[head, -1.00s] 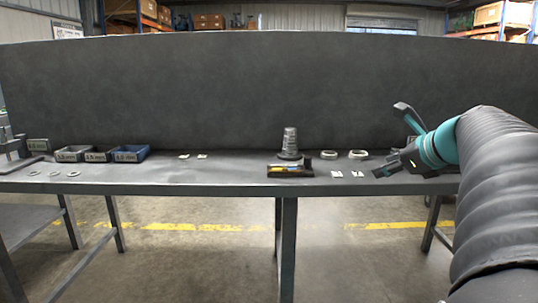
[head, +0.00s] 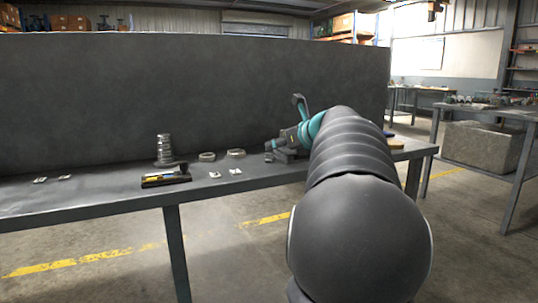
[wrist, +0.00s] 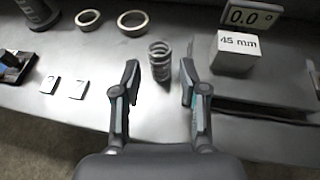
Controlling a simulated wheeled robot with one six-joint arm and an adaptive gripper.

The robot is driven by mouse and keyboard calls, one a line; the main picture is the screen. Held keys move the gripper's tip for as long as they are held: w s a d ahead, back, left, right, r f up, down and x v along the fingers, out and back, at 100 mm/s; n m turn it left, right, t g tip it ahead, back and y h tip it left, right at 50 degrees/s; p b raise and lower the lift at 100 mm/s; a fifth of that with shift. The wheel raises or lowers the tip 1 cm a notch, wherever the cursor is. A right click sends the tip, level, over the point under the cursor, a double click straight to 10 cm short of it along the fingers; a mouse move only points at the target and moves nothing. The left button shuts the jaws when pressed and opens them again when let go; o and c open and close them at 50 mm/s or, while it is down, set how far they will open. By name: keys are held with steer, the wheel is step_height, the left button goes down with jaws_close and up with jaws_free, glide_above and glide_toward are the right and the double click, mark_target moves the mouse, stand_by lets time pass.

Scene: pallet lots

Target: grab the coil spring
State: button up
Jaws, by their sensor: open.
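The coil spring (wrist: 159,62) is a small grey metal spring standing upright on the bench in the wrist view. My gripper (wrist: 159,76) is open, with one finger on each side of the spring in the picture. The spring shows at the level of the fingertips, with a visible gap on both sides. I cannot tell how far the fingertips are above the bench. In the head view my gripper (head: 275,145) is over the right part of the bench, and I cannot make out the spring clearly there.
A block marked 45 mm (wrist: 235,58) and a 0.0° display (wrist: 251,16) stand right of the spring. Two rings (wrist: 87,19) (wrist: 133,20), number tags (wrist: 77,89), a dark tray (wrist: 15,66) and a stepped cone (head: 164,150) are left. The bench front edge (head: 110,215) is near.

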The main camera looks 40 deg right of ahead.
mark_target(270, 162)
steer(key=shift+b+x, duration=0.4)
steer(key=shift+x, duration=2.3)
steer(key=shift+s+f, duration=0.1)
steer(key=shift+f, duration=0.05)
jaws_close()
